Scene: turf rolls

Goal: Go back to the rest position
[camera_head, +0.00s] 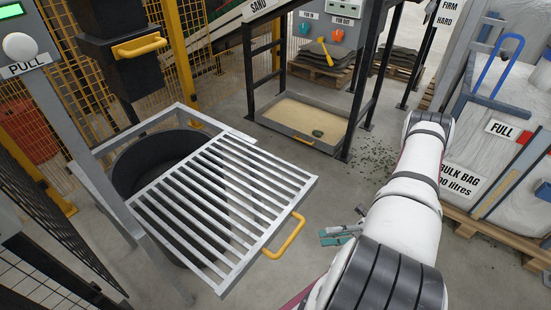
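My white arm (412,190) with dark bands rises from the bottom right and bends at its far end, beside the bulk bag. Its further links are mostly hidden behind the near ones. Small teal and grey parts (338,235) show at the left edge of the arm, right of the grate's yellow handle. They may be my gripper's fingers, but I cannot tell for sure, nor whether they are open or shut. I see nothing held.
A barred grate (222,205) with a yellow handle (287,237) covers part of a dark round bin (150,165). A sand tray (307,137) lies under a black frame. A bulk bag (480,150) on a pallet stands close right of my arm. Dark crumbs (372,155) litter the floor.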

